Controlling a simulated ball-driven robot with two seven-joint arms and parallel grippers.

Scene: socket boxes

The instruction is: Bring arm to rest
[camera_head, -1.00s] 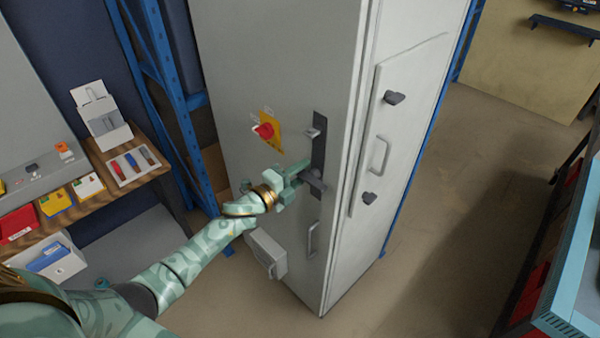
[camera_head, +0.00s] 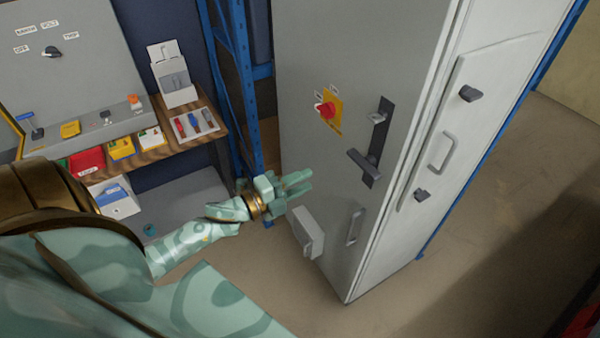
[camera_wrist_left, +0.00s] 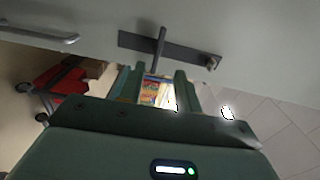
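My left arm comes in from the lower left in the head view. Its pale green gripper (camera_head: 298,182) hangs in front of the grey cabinet (camera_head: 340,45), left of and a little below the black door handle (camera_head: 369,158). The gripper is apart from the handle. In the left wrist view, the two fingers (camera_wrist_left: 157,78) stand apart with a gap between them and hold nothing. The handle lever (camera_wrist_left: 160,46) shows beyond the fingertips there, on its dark plate. My right gripper is not in view.
A red switch on a yellow plate (camera_head: 335,111) sits on the cabinet door, and a small grey box (camera_head: 308,232) juts out lower down. A wooden shelf (camera_head: 208,106) with small boxes and a blue rack post (camera_head: 240,90) stand left.

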